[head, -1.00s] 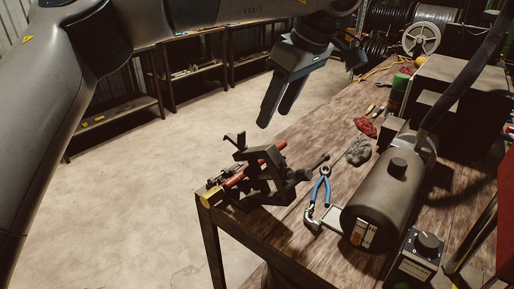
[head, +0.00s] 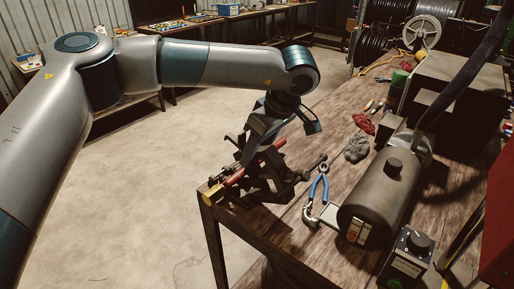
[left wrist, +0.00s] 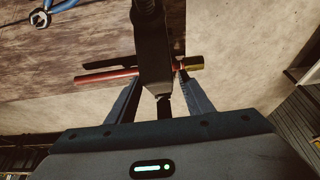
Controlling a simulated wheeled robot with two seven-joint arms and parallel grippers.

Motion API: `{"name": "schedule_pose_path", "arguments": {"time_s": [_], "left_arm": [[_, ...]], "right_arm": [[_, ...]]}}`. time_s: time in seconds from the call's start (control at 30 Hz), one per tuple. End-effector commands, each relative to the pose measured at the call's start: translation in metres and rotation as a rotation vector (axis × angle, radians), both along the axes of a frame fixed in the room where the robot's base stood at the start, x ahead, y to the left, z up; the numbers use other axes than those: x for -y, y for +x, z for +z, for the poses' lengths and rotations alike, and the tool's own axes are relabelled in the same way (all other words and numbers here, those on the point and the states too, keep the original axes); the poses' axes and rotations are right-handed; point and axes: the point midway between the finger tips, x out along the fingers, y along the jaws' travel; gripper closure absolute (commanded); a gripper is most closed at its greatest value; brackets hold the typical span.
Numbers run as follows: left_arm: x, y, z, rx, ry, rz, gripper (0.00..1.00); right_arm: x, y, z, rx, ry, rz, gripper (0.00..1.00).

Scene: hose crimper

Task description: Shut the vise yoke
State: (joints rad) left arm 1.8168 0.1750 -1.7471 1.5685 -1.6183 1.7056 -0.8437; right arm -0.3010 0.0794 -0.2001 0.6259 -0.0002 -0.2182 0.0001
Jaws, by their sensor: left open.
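The dark vise (head: 282,190) stands at the near left corner of the wooden bench. A red pipe (head: 235,178) with a brass-coloured end (head: 210,196) lies through it; the pipe also shows in the left wrist view (left wrist: 105,77). The dark yoke appears raised and tilted, partly hidden by my left gripper (head: 248,156) in the head view. In the left wrist view, my left gripper (left wrist: 158,92) is open, its fingers on either side of a dark bar (left wrist: 152,50) of the vise. Contact cannot be told. My right gripper is not in view.
A large dark cylinder (head: 375,205) and a control box (head: 409,255) stand farther right. A grey rag (head: 357,148) lies behind. Open floor (head: 130,200) is left of the bench.

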Motion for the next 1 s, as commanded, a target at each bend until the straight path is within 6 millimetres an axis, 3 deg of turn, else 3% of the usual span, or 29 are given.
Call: {"name": "schedule_pose_path", "arguments": {"time_s": [0.27,0.47,0.77,1.0], "left_arm": [[0.0,0.0,-0.001,0.001,-0.001,0.0,0.53],[0.0,0.0,0.0,0.0,0.0,0.0,0.99],[-0.002,0.001,0.0,-0.009,-0.012,0.001,1.0],[-0.008,0.007,0.001,-0.05,-0.075,0.005,1.0]], "right_arm": [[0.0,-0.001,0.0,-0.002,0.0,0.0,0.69],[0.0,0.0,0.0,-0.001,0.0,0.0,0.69],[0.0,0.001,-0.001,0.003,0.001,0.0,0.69],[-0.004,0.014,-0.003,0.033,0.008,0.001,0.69]]}}
